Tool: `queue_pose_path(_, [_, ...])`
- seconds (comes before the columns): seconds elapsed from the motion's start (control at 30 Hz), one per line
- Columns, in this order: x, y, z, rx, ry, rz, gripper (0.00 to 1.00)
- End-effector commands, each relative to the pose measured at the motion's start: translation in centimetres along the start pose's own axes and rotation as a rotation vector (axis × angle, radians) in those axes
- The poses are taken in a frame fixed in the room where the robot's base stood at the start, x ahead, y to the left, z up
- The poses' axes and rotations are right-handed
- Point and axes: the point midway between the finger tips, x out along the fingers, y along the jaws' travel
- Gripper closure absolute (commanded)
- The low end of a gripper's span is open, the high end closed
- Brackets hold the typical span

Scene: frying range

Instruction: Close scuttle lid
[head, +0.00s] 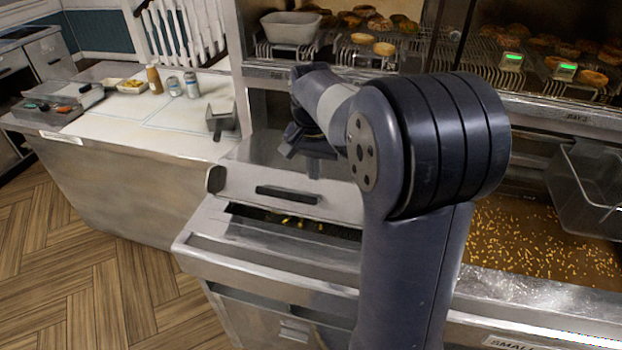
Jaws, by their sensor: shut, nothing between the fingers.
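The scuttle (265,258) is a stainless steel cabinet unit in the middle of the head view. Its metal lid (235,185) is raised and tilted back, with a dark bar handle (287,195) across its face. Below the lid a dark opening shows, with a few yellow chips (297,221) inside. My gripper (304,163) is shut and empty, pointing down near the lid's top edge, behind the handle. I cannot tell whether it touches the lid. My arm hides the right end of the lid and opening.
A counter (120,150) at left holds a bottle (154,79), two cans (183,86), a food tray (131,86) and a metal scoop (221,119). A heated rack with round food stands behind. A chip bed (540,245) and wire basket (587,190) lie at right.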

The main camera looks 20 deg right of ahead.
Motion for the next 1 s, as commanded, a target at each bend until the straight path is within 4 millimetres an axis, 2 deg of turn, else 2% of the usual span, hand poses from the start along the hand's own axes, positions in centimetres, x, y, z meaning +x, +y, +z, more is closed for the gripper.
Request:
queue_pose_path(0.1, [0.8,0.0,1.1,-0.001,0.000,0.000,1.00])
queue_pose_path(0.3, [1.7,0.0,1.9,-0.001,0.000,0.000,1.00])
queue_pose_path(0.73, [2.0,0.0,2.1,-0.001,0.004,-0.001,1.00])
queue_pose_path(1.0, [4.5,0.0,3.3,-0.002,0.068,0.002,1.00])
